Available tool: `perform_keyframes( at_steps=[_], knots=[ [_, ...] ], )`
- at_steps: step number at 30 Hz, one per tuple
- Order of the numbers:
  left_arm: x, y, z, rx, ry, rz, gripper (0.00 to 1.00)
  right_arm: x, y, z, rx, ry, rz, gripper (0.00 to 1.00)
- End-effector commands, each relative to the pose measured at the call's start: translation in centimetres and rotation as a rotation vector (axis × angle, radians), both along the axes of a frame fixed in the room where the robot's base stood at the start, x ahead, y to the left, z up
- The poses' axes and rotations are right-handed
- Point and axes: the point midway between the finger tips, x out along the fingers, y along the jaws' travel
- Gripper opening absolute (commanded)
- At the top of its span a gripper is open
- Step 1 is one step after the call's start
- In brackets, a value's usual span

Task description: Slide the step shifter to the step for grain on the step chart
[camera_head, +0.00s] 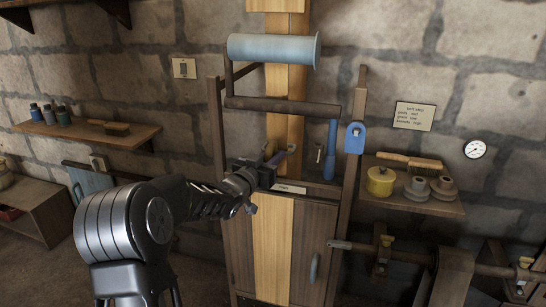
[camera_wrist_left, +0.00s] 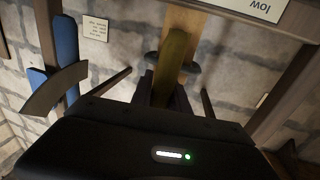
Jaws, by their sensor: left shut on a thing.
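The step shifter (camera_head: 277,158) stands out in front of the pale belt (camera_head: 272,225) in the wooden frame. In the left wrist view its olive handle (camera_wrist_left: 177,52) runs between my fingers, with a dark crosspiece behind it. My left gripper (camera_head: 262,172) is shut on the handle; it also shows in the left wrist view (camera_wrist_left: 166,92). The step chart (camera_head: 413,116) hangs on the wall at right; its small text seems to give grain as low. A small plate (camera_head: 289,188) sits just below the shifter. In the left wrist view, a plate reads "low" (camera_wrist_left: 262,10) upside down. My right gripper is out of view.
A blue drum (camera_head: 273,49) tops the frame, with a dark bar (camera_head: 285,106) below it. A blue lever (camera_head: 331,150) and blue bracket (camera_head: 355,138) stand to the right. A shelf (camera_head: 418,203) holds a brush, a yellow pot and weights.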

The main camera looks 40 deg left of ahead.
Motion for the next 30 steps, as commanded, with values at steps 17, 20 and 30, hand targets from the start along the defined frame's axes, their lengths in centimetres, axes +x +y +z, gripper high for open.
perform_keyframes(
  at_steps=[17, 20, 30],
  knots=[
    [-0.9, 2.7, 0.1, 0.003, -0.001, 0.008, 0.0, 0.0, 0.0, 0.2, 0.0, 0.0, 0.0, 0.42],
    [-1.7, 4.9, 0.2, 0.003, 0.0, 0.01, 0.0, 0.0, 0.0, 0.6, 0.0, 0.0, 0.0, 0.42],
    [-2.6, 7.3, 0.0, 0.0, 0.0, 0.005, 0.0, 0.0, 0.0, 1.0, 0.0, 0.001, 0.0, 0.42]
  ],
)
